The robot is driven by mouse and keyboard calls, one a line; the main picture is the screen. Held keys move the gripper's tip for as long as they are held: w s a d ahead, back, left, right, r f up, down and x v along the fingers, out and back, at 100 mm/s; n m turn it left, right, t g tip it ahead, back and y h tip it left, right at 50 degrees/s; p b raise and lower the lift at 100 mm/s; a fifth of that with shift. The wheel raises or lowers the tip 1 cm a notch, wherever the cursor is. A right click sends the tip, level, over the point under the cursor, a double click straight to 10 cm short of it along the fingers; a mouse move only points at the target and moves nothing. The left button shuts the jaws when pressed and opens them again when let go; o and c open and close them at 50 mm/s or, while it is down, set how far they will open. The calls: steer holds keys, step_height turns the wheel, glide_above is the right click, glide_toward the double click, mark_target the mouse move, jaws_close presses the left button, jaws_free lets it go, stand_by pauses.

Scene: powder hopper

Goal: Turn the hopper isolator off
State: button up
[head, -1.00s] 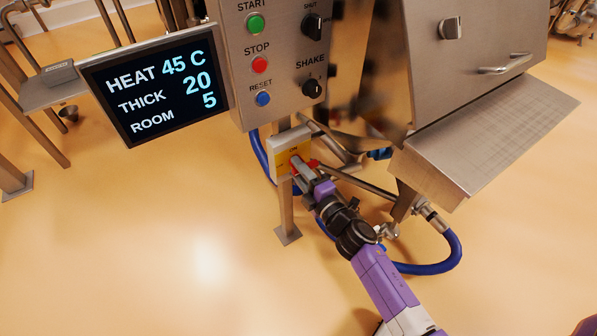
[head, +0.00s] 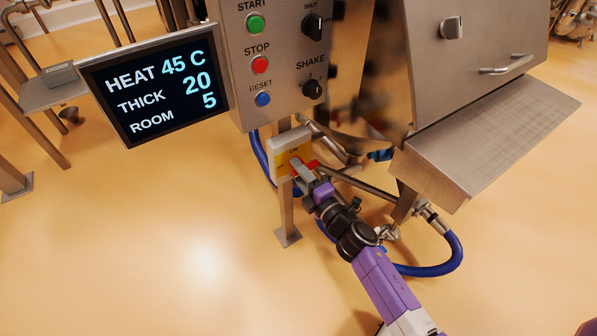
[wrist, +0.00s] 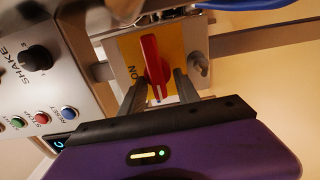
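The hopper isolator is a pale box (head: 277,160) with a yellow plate, on a post under the control panel. Its red handle (wrist: 155,62) shows in the wrist view on the yellow plate (wrist: 127,50). The handle lies nearly along the gripper's pointing direction, with a white mark at its near end. The word ON shows left of it. My gripper (wrist: 157,80) is open, one finger on each side of the handle's near end. Gaps show between fingers and handle. In the head view my gripper (head: 299,171) covers much of the isolator's front.
The control panel (head: 233,50) with buttons and black knobs hangs just above. A display (head: 155,85) stands left. The hopper's steel tray (head: 485,135) juts out on the right. A blue hose (head: 430,270) curves near my arm.

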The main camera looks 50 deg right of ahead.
steer(key=v, duration=0.8)
steer(key=shift+w, duration=0.1)
stand_by(0.5)
